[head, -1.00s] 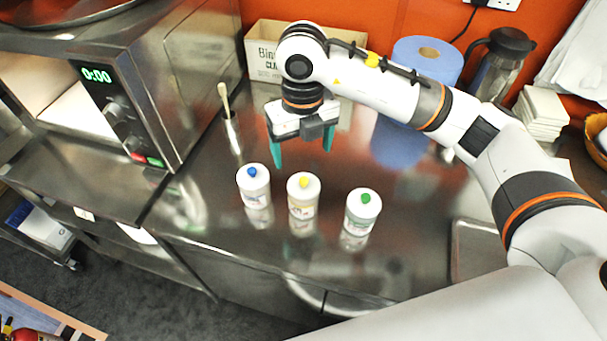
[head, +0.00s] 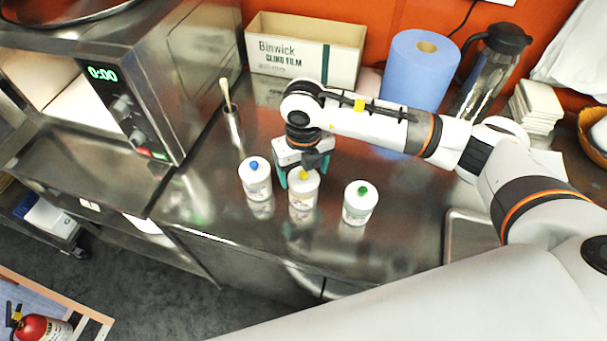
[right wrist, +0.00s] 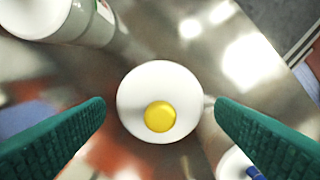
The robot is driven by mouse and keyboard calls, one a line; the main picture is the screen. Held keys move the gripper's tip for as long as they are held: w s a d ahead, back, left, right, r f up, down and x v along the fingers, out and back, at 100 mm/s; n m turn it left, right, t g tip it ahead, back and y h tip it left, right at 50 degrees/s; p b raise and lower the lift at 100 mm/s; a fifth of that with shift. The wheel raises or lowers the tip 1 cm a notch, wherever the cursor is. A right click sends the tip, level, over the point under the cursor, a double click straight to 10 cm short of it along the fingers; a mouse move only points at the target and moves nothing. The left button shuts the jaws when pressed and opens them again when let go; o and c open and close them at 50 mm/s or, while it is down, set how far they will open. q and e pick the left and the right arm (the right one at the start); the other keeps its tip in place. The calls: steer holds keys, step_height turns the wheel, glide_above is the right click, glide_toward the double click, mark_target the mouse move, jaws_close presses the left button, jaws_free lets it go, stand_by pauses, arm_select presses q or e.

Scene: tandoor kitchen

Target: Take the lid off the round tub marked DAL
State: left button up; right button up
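Three white round tubs stand in a row on the steel counter: one with a blue knob (head: 255,180), one with a yellow knob (head: 303,190), one with a green knob (head: 359,204). Their labels are too small to read, so I cannot tell which is marked DAL. My right gripper (head: 299,176) is open above and just behind the yellow-knob tub. In the right wrist view the yellow-knob lid (right wrist: 160,101) lies between the two teal fingers, with gaps on both sides. All three lids are on. My left gripper is not in view.
A steel oven (head: 160,85) stands at the left. Behind are a Binwick box (head: 305,48), a blue paper roll (head: 418,70) and a dark-lidded jug (head: 490,70). A slim holder with a brush (head: 232,125) stands left of the tubs. The counter's front edge is close to them.

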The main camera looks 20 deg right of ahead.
steer(key=c, duration=0.8)
steer(key=shift+c, duration=0.2)
steer(key=shift+r, duration=0.1)
